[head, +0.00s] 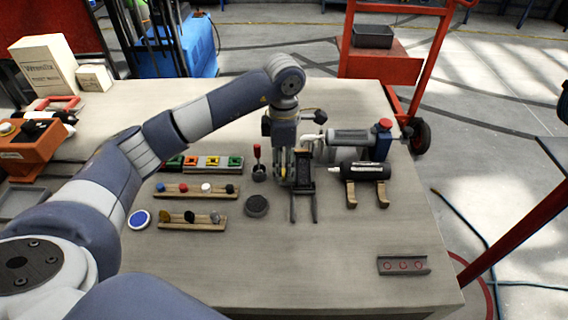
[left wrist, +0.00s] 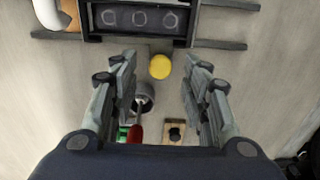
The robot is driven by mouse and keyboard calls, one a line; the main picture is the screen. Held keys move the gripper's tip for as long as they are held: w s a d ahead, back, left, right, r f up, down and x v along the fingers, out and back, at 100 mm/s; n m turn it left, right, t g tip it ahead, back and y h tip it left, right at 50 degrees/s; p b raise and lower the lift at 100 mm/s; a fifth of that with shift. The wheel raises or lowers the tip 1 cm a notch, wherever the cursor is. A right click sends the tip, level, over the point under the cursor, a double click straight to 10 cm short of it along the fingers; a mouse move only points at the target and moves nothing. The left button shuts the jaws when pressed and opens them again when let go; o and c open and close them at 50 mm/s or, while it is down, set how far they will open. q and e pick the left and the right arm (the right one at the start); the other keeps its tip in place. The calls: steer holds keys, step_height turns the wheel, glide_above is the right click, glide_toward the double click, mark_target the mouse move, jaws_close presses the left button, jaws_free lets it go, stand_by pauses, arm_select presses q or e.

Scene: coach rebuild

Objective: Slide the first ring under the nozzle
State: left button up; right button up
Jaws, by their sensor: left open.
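My left gripper (head: 284,178) points down beside a dark slide frame (head: 304,172) with two rails. In the left wrist view its fingers (left wrist: 158,75) are spread, with nothing clamped between them. A small yellow disc (left wrist: 160,67) lies between the fingertips in that picture. I cannot tell whether any ring lies under the nozzle. My right gripper is out of view.
A black tube (head: 362,171) rests on wooden stands right of the frame. Wooden racks (head: 195,191), a dark round pad (head: 256,206) and a red-handled tool (head: 257,158) are left. The table's front middle is clear.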

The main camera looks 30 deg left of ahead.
arm_select(q)
steer(key=shift+f, duration=1)
steer(key=shift+c, duration=0.3)
jaws_close()
steer(key=shift+w+a+f+b, duration=0.1)
steer(key=shift+w+a+b, duration=0.2)
steer(key=shift+w+b, duration=0.2)
steer(key=shift+w+a+f+b, duration=0.1)
steer(key=shift+w+a+b, duration=0.2)
steer(key=shift+w, duration=0.3)
steer(key=shift+w+a+r, duration=0.15)
steer(key=shift+w, duration=0.35)
steer(key=shift+r, duration=0.1)
steer(key=shift+o, duration=0.3)
jaws_free()
